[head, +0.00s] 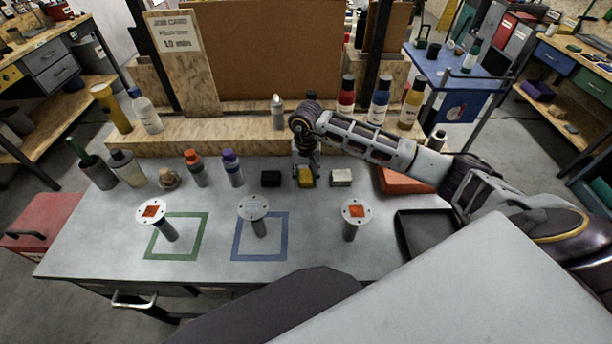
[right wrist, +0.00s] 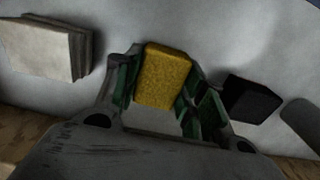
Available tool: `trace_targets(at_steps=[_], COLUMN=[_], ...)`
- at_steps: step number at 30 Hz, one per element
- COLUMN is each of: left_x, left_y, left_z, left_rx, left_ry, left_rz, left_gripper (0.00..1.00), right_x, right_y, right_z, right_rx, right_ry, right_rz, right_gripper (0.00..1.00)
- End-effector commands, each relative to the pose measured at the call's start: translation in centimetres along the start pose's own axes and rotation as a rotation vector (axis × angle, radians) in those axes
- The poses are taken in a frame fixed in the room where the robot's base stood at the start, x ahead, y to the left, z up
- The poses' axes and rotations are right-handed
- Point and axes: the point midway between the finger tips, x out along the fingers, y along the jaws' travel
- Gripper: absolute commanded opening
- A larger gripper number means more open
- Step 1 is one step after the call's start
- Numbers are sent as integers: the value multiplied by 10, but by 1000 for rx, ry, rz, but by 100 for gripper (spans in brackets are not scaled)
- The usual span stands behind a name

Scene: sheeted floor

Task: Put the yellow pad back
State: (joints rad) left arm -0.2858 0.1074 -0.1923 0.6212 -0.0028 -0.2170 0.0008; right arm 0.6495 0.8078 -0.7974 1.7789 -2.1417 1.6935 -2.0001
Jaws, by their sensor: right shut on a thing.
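The yellow pad (head: 305,178) sits between a black pad and a white pad, near the back of the grey table. In the right wrist view the yellow pad (right wrist: 164,76) is between the green-lined fingers. My right gripper (head: 305,175) points down and is shut on the yellow pad, at or just above the table surface; I cannot tell if the pad touches it. It also shows in the right wrist view (right wrist: 162,92). My left gripper is not in view.
The black pad (head: 271,179) and white pad (head: 341,177) stand close on either side. Three round-topped stands (head: 254,208) are in front, near green (head: 151,257) and blue (head: 237,257) square outlines. Bottles (head: 232,168) stand left; a dark tray (head: 428,238) lies right.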

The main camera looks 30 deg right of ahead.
Motion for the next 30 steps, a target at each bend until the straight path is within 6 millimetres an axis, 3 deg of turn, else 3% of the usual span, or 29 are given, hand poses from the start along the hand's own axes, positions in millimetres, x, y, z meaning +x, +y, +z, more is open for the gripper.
trace_targets(at_steps=[1, 2, 6, 23, 30], left_x=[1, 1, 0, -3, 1], left_y=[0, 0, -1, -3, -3], left_z=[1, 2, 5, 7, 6], left_rx=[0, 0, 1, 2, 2], left_ry=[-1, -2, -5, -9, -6], left_rz=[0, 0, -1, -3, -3], left_gripper=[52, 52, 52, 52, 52], right_x=[1, 1, 0, -3, -26], right_y=[0, 0, 0, 0, 0], right_z=[0, 0, 0, 0, -1], right_rx=[0, 0, 0, 0, 0], right_ry=[1, 0, 0, -1, 3], right_rz=[0, 0, 0, -1, -1], right_gripper=[18, 43, 61, 62, 62])
